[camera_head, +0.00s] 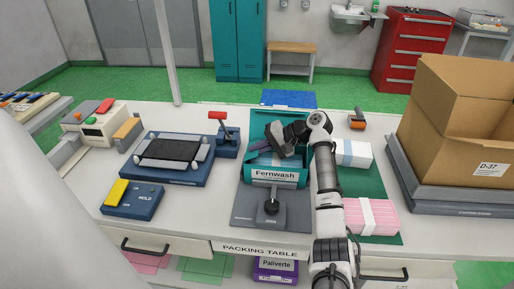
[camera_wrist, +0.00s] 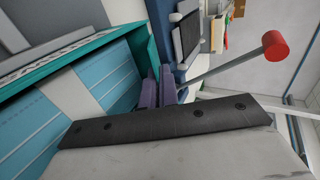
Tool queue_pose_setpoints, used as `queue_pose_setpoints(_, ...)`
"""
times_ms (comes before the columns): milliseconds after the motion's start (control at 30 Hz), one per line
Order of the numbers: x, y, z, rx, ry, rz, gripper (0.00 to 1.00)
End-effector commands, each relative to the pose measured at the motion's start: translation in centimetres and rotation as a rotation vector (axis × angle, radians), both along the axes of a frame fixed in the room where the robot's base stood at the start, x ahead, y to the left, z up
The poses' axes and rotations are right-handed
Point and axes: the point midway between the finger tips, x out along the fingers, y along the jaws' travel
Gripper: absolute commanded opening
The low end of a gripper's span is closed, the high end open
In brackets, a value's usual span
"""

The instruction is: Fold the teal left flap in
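The teal carton labelled Fernwash (camera_head: 274,175) stands open in the middle of the packing table, its back flap (camera_head: 280,118) raised. Blue packs with a pale band (camera_wrist: 85,90) lie inside it. The teal left flap (camera_wrist: 153,40) stands up along the carton's side in the wrist view. My gripper (camera_head: 262,146) is over the left part of the carton. Its purple fingers (camera_wrist: 158,90) are together, close beside the left flap. I cannot tell whether they touch it. My wrist hides part of the carton's right side in the head view.
A red-knobbed lever (camera_head: 218,116) stands just left of the carton, beside a blue fixture with a black pad (camera_head: 172,150). A grey stand with a black knob (camera_head: 271,207) is in front. White packs (camera_head: 352,153), pink packs (camera_head: 372,216) and a cardboard box (camera_head: 450,130) are right.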

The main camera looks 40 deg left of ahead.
Motion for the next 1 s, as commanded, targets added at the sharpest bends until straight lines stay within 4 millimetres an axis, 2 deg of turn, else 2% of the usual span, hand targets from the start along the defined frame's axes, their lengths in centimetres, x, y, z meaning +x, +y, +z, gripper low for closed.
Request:
queue_pose_setpoints(67,0.0,0.0,0.0,-0.001,-0.001,0.0,0.0)
queue_pose_setpoints(200,0.0,0.0,0.0,-0.001,-0.001,0.0,0.19)
queue_pose_setpoints(267,0.0,0.0,0.0,-0.001,-0.001,0.0,0.25)
queue_pose_setpoints(533,0.1,-0.1,0.1,-0.001,-0.001,-0.001,0.25)
queue_pose_setpoints(667,0.6,-0.8,0.5,-0.001,-0.002,-0.003,0.25)
queue_pose_setpoints(1000,3.9,-6.2,4.0,0.0,-0.003,-0.002,0.25)
